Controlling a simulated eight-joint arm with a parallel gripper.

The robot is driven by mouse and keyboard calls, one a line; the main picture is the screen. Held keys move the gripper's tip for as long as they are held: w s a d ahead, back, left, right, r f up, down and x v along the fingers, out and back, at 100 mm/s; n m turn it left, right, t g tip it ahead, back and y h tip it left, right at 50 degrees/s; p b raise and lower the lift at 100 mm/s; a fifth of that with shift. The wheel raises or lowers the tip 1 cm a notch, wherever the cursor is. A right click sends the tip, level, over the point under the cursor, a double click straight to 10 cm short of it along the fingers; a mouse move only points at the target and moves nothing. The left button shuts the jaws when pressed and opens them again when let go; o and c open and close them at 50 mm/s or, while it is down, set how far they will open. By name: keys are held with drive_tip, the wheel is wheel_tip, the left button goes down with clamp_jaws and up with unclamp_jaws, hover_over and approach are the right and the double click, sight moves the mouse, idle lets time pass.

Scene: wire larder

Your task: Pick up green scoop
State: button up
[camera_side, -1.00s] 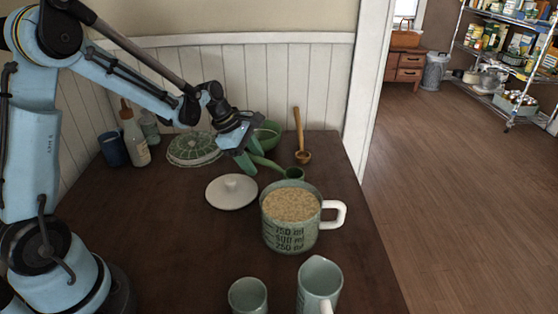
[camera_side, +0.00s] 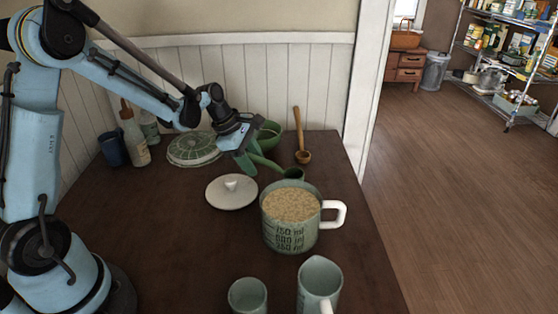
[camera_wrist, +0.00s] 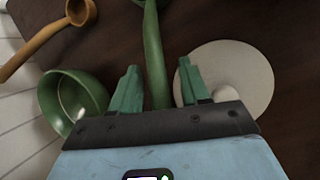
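The green scoop lies on the dark table, its handle (camera_side: 264,162) pointing toward my gripper and its bowl (camera_side: 293,174) just behind the large measuring jug. In the wrist view the scoop's handle (camera_wrist: 154,55) runs down between my two green fingers. My gripper (camera_side: 248,160) is low over the handle end. In the wrist view my gripper (camera_wrist: 158,84) is open, with a visible gap between each finger and the handle.
A grain-filled measuring jug (camera_side: 290,230) and a white lid (camera_side: 231,192) are close by. A green bowl (camera_wrist: 72,100) and a wooden ladle (camera_wrist: 45,40) lie left of the fingers in the wrist view. A cup (camera_side: 247,296) and pitcher (camera_side: 320,283) stand in front.

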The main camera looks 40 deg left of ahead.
sight(252, 154)
clamp_jaws()
wheel_tip(252, 154, up, 10)
drive_tip(key=shift+r, duration=0.25)
idle(0.6)
